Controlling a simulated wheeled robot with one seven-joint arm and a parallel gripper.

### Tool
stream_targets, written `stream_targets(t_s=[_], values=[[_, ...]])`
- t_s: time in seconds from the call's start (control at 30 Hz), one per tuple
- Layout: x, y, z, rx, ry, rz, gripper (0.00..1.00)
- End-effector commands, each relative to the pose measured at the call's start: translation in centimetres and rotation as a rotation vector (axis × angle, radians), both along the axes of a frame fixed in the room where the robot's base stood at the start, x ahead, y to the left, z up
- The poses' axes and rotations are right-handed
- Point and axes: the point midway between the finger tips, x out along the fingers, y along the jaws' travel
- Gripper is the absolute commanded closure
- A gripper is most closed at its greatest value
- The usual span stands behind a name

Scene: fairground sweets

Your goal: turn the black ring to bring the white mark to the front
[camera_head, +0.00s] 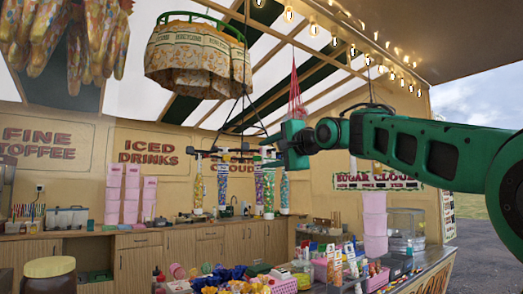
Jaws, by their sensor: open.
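A black ring (232,155) hangs on thin dark cords in the middle of the view, seen almost edge-on. Clear tubes of coloured sweets hang below it, including a yellow one (197,187) and a multicoloured one (222,186). My gripper (270,153) reaches in from the right at the ring's right side, at about its height. Its jaws are open; the fingers are small and overlap the ring in the picture. I cannot tell whether they touch it. I cannot make out the white mark for certain.
A green ring (195,18) with printed bags hangs higher at left. A red net (296,95) hangs behind my arm. The front counter holds a brown jar (50,274), a pink basket (284,286) and many small goods.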

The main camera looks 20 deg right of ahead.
Motion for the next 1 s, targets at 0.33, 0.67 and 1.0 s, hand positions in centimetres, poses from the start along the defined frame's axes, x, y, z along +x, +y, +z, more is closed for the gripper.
stream_targets(t_s=[0.33,0.67,1.0], values=[[1.2,2.1,3.1,0.08,-0.048,0.048,0.55],[5.3,3.5,3.0,0.078,-0.048,0.049,0.55],[8.7,4.6,3.0,0.078,-0.047,0.048,0.55]])
